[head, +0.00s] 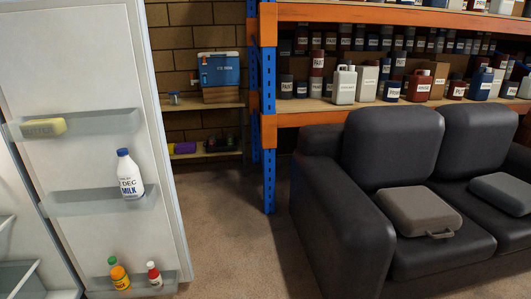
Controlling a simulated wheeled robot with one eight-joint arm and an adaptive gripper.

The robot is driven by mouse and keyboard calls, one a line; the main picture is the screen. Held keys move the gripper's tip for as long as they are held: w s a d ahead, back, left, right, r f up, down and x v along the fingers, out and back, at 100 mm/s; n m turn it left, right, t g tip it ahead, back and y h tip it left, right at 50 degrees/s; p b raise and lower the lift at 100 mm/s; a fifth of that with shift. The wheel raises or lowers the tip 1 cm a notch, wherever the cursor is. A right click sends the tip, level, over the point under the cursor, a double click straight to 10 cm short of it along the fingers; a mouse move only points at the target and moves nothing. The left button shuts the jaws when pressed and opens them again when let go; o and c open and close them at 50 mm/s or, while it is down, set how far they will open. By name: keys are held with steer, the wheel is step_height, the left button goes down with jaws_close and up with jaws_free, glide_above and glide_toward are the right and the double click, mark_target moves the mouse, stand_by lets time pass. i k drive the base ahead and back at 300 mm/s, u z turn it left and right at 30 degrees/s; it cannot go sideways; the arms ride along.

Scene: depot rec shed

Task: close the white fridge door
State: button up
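The white fridge door (100,80) stands open at the left of the head view. Its inner side faces me. Its clear door shelves hold a yellow butter pack (43,128), a milk bottle (129,175), an orange bottle (119,274) and a small red bottle with a white label (154,275). Part of the fridge interior (28,258) with shelves shows at the lower left edge. The door's top and the rest of the fridge are cut off by the frame. My gripper is not in view.
A dark sofa (335,215) with grey cases on its seats stands at the right. Behind it is a blue and orange rack (268,70) full of bottles and cans. A blue cooler (219,70) sits on a back shelf. Brown floor (235,240) is clear between door and sofa.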

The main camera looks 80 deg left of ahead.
mark_target(88, 64)
steer(key=z, duration=5.1)
